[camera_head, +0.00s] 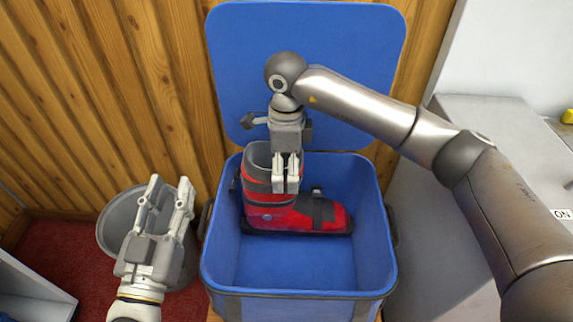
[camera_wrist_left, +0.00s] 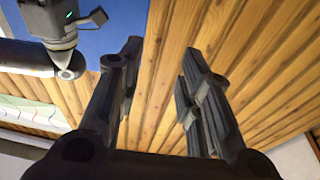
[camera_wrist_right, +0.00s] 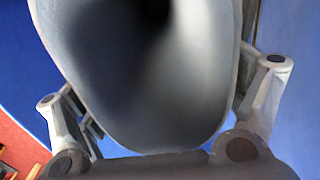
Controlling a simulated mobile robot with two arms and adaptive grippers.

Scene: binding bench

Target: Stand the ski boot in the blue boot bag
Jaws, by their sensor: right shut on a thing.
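The red and dark grey ski boot (camera_head: 268,207) stands upright inside the blue boot bag (camera_head: 300,292), its toe pointing right. The bag's lid (camera_head: 350,60) is open at the back against the wall. My right gripper (camera_head: 286,180) comes from above and is shut on the boot's upper cuff. The boot's open grey top (camera_wrist_right: 150,95) fills the right wrist view between the fingers. Whether the sole touches the bag's floor is hard to tell. My left gripper (camera_head: 168,188) is open and empty, left of the bag; its spread fingers also show in the left wrist view (camera_wrist_left: 155,85).
A grey bin (camera_head: 112,222) stands left of the bag, under my left gripper. A wooden wall (camera_head: 110,90) is behind. A grey cabinet (camera_head: 480,115) stands on the right. The front of the bag's inside is free.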

